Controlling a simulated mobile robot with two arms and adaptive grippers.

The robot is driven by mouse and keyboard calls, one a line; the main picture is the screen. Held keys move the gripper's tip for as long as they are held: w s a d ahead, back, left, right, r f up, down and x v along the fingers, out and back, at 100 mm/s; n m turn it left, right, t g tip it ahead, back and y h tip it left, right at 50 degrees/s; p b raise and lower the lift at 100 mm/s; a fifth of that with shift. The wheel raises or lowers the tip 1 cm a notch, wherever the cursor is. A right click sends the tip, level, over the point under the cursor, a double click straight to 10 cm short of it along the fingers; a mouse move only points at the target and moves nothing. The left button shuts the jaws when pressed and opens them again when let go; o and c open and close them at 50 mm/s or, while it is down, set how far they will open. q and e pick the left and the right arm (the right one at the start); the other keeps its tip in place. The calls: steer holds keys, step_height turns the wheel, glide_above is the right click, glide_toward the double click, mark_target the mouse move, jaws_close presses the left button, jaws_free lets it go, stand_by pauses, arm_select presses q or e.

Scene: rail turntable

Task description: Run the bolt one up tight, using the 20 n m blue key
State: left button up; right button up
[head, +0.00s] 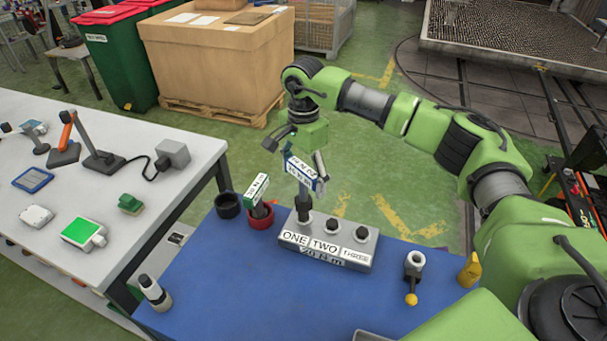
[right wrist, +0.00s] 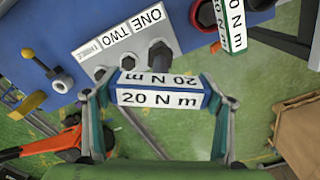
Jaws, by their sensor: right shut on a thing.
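My right gripper (head: 309,170) is shut on the blue key (head: 300,175), a blue-edged block with white "20 N m" labels. The key also shows between the fingers in the right wrist view (right wrist: 160,91). The grey bolt block (head: 325,250) is labelled ONE, TWO, THREE and "20 N m" on its front. The key is over bolt one (head: 303,205), its dark lower end in line with it; I cannot tell if it is fully seated. Bolts two (head: 332,225) and three (head: 361,233) stand uncovered. My left gripper is not in view.
A green-edged key (head: 257,188) stands in a red holder (head: 262,219), beside an empty black holder (head: 228,206). A yellow-knobbed lever (head: 412,285) and a grey cylinder (head: 155,293) stand on the blue table (head: 215,285). The white bench (head: 110,200) is at left.

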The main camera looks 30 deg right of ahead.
mark_target(304, 188)
steer(key=n+b, duration=0.1)
steer(key=n, duration=0.5)
steer(key=shift+b, duration=0.3)
steer(key=n, duration=0.3)
steer(key=shift+n+b, duration=0.3)
steer(key=shift+b, duration=0.05)
steer(key=shift+n, duration=1.1)
steer(key=shift+f+b, duration=1.65)
steer(key=shift+f, duration=0.5)
steer(key=m, duration=0.5)
steer(key=shift+m, duration=0.3)
steer(key=m, duration=0.4)
steer(key=shift+m, duration=0.4)
